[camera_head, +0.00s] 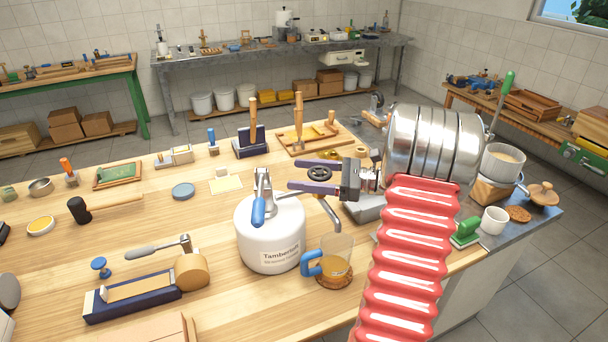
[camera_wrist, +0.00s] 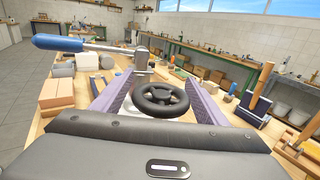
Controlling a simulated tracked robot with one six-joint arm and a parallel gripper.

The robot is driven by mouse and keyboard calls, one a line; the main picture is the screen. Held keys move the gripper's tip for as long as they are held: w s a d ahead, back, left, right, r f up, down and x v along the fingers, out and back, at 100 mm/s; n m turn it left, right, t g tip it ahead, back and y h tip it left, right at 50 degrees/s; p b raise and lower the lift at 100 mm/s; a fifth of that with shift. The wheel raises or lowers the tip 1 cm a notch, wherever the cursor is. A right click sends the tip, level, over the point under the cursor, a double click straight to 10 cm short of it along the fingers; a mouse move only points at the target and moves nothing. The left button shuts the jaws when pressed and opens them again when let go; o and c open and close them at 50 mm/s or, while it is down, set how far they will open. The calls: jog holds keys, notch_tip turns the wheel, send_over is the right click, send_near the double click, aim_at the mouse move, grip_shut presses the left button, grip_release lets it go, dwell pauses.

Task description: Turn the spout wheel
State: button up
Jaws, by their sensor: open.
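The black spout wheel (camera_head: 320,173) is partly hidden in the head view, above the curved metal spout (camera_head: 330,212) of the white tank (camera_head: 270,236). The wrist view shows the round wheel (camera_wrist: 160,97) from above. My gripper (camera_head: 291,174) is open, with one purple finger on each side of the wheel. In the wrist view, my gripper (camera_wrist: 160,80) has both fingers beside the rim; I cannot tell whether they touch it. A glass mug (camera_head: 338,256) with a blue handle stands by the spout and holds some amber liquid.
A blue-handled lever (camera_head: 259,205) rises from the tank top and reaches across the wrist view's upper left (camera_wrist: 75,43). A wooden board with upright-handled tools (camera_head: 313,138) stands behind. A white cup (camera_head: 494,220) is at right.

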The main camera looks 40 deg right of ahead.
aim_at(314, 167)
jog(key=shift+c, duration=0.2)
jog(key=c, duration=1)
jog(key=shift+d+m+t+h, duration=0.15)
jog(key=shift+m+t+h, duration=0.25)
jog(key=shift+h, duration=0.1)
jog(key=m+t+h, duration=0.1)
jog(key=m+h, duration=0.1)
jog(key=h, duration=0.1)
jog(key=d+m+t+h, duration=0.1)
jog(key=m+h, duration=0.1)
jog(key=m+t+h, duration=0.1)
jog(key=m+h, duration=0.1)
jog(key=h, duration=0.1)
jog(key=shift+w+d+h, duration=0.3)
jog(key=shift+w+d, duration=0.05)
jog(key=shift+w, duration=0.05)
jog(key=shift+d+m+h, duration=0.3)
jog(key=shift+m+h, duration=0.55)
jog(key=shift+h, duration=0.5)
jog(key=shift+d+m+h, duration=0.3)
jog(key=shift+m+h, duration=0.55)
jog(key=shift+h, duration=0.5)
jog(key=shift+d+m+g+h, duration=0.2)
jog(key=shift+m+h, duration=0.35)
jog(key=shift+h, duration=0.25)
jog(key=shift+d+m+g+h, duration=0.1)
jog(key=shift+d+m+h, duration=0.1)
jog(key=shift+m+h, duration=0.5)
jog(key=shift+s+d+h, duration=0.1)
jog(key=shift+h, duration=0.2)
